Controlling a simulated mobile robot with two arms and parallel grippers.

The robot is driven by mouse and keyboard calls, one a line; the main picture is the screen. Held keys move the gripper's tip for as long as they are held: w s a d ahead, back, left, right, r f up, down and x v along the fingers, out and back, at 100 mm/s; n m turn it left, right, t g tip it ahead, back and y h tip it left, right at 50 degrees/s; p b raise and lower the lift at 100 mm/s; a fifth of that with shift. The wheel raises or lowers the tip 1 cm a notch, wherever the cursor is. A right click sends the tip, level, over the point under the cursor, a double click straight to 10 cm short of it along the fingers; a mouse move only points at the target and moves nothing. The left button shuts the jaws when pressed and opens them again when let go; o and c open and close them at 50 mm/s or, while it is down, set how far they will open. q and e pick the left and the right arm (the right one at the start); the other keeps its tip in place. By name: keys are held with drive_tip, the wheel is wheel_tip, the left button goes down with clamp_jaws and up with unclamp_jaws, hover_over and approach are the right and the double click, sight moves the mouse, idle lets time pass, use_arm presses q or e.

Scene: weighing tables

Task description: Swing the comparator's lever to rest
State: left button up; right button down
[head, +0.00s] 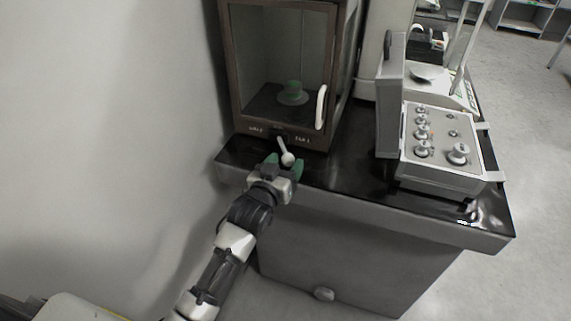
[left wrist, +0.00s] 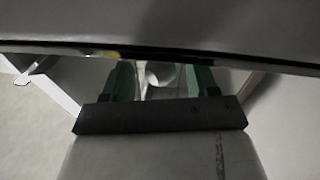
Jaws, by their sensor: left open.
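The comparator (head: 234,70) is a brown-framed glass case at the back of the black table. Its white lever (head: 283,148) sits low on the front, between two small white labels, and hangs downward, tilted a little to the right, with a round knob at its lower end. My left gripper (head: 285,163) is open, with its green fingers on either side of the knob. In the left wrist view the pale knob (left wrist: 160,73) shows between the two green fingers. Whether a finger touches it I cannot tell. My right gripper is not in view.
A white door handle (head: 321,107) sticks out above and right of the lever. A grey box with several knobs (head: 442,150) stands at the right. The black tabletop (head: 340,175) between is clear.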

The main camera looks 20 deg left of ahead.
use_arm(q)
drive_tip(key=shift+w, duration=0.15)
drive_tip(key=shift+c, duration=0.3)
clamp_jaws()
